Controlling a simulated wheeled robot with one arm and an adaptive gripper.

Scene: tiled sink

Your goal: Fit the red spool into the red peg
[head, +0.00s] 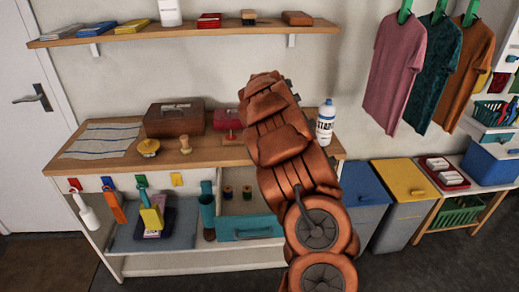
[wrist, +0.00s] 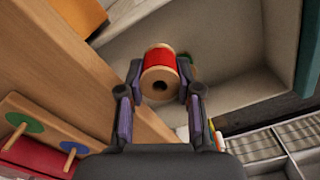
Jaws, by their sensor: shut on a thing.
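The red spool (wrist: 160,73), with pale wooden ends and a dark centre hole, sits between the fingertips of my gripper (wrist: 160,84) in the wrist view. The fingers are shut on its sides, and its holed end faces the camera. A wooden peg board (wrist: 48,128) at lower left shows a green-marked peg (wrist: 17,133) and a blue-marked peg (wrist: 70,155). In the head view, part of the peg board (head: 231,141) with a red mark shows on the counter beside my arm. My arm hides my gripper and the held spool there.
A wooden counter edge (wrist: 85,65) runs beside my gripper. Beyond the spool is a pale compartment with a teal edge (wrist: 310,50). A white bottle (head: 326,125) stands right of my arm.

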